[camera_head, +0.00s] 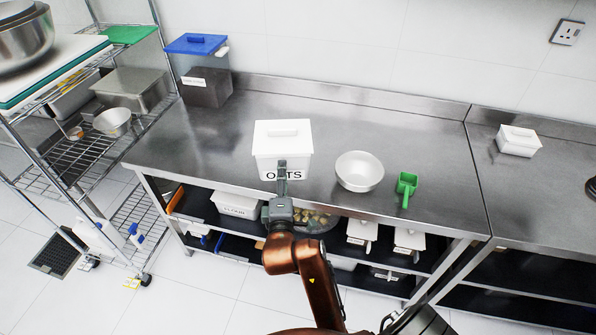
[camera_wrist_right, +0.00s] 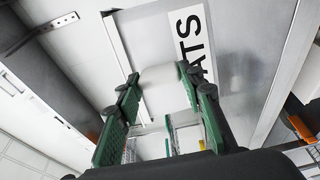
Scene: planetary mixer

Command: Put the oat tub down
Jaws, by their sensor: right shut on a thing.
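The white oat tub (camera_head: 267,149), with a lid and a label reading OATS, is upright at the front middle of the steel table (camera_head: 220,140). My right gripper (camera_head: 282,168) reaches it from the front and covers part of the label. I cannot tell whether the tub's base touches the table. My left gripper is not in view.
A steel bowl (camera_head: 359,171) and a green scoop (camera_head: 406,187) are right of the tub. A blue-lidded bin (camera_head: 204,85) stands at the back left, a white box (camera_head: 518,141) on the right table. Table behind the tub is clear. A wire rack (camera_head: 60,165) stands left.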

